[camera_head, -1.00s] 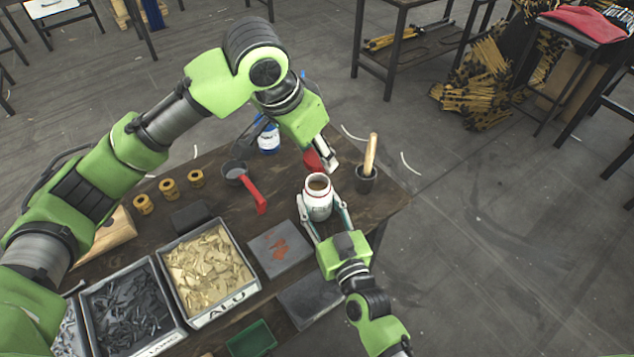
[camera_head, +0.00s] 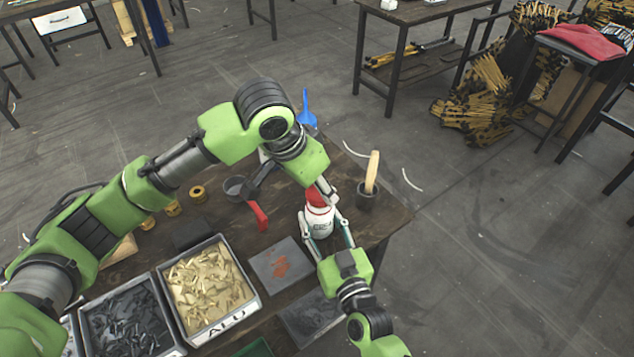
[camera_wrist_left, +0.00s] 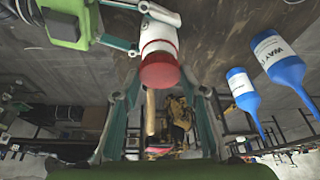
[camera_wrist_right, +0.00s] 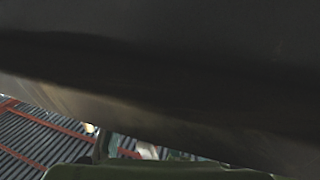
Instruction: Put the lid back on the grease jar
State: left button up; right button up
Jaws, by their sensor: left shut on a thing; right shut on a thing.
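The white grease jar (camera_head: 320,223) stands upright near the table's right end. My right gripper (camera_head: 325,225) is shut around it, one finger on each side. The red lid (camera_head: 317,196) is at the jar's mouth and covers the opening. My left gripper (camera_head: 324,188) comes down from above and is shut on the lid. In the left wrist view the lid (camera_wrist_left: 160,72) lies in line with the white jar (camera_wrist_left: 157,38), touching or very close; I cannot tell if it is seated. The right wrist view is mostly blocked by a dark surface.
Blue bottles (camera_wrist_left: 242,88) stand behind my left gripper.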

pick_arm(q)
jog(key=shift+f, duration=0.5)
jog(key=shift+f, duration=0.55)
dwell(0.4)
